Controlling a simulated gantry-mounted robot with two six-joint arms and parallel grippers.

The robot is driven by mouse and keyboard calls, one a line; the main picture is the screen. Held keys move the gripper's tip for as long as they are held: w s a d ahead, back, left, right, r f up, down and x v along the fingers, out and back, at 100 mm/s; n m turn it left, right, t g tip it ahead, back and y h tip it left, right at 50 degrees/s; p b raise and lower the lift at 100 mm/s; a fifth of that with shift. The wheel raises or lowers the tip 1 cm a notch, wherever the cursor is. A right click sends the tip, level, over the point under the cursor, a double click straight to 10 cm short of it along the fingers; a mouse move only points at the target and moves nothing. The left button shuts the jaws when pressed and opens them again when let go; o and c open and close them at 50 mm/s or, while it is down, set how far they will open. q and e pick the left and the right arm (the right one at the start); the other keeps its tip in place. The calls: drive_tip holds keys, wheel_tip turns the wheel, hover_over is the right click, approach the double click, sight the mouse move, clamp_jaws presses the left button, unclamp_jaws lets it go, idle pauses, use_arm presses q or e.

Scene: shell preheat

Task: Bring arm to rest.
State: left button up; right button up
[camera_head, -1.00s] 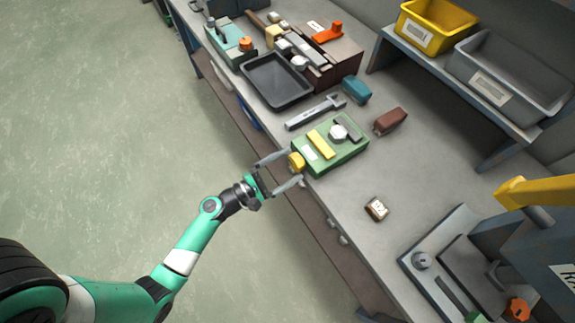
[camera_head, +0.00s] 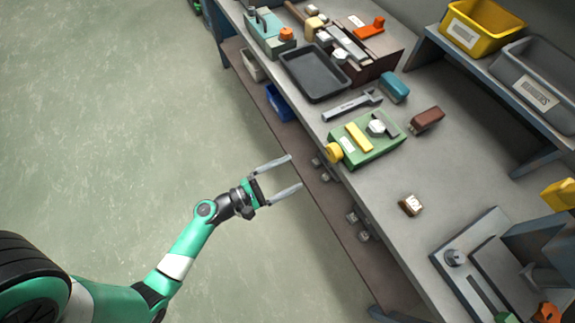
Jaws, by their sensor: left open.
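My left gripper (camera_head: 290,175) is open and empty in the head view. It hangs off the near edge of the workbench, with open floor to its left and the lower shelf behind its fingertips. A green box (camera_head: 376,151) with a yellow knob (camera_head: 334,152) on its side, a yellow bar and a round white knob on top sits on the workbench (camera_head: 440,185), up and right of the gripper and apart from it. My right gripper is not in view.
A black tray (camera_head: 314,85), a grey wrench (camera_head: 352,106), a teal block (camera_head: 394,88) and a brown block (camera_head: 427,119) lie on the bench. A small brown-and-white block (camera_head: 410,205) lies nearer. A yellow bin (camera_head: 481,27) and grey bin (camera_head: 540,82) stand on a raised shelf. The floor (camera_head: 150,110) is clear.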

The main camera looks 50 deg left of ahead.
use_arm(q)
drive_tip(key=shift+w+d, duration=0.1)
drive_tip(key=shift+w, duration=0.2)
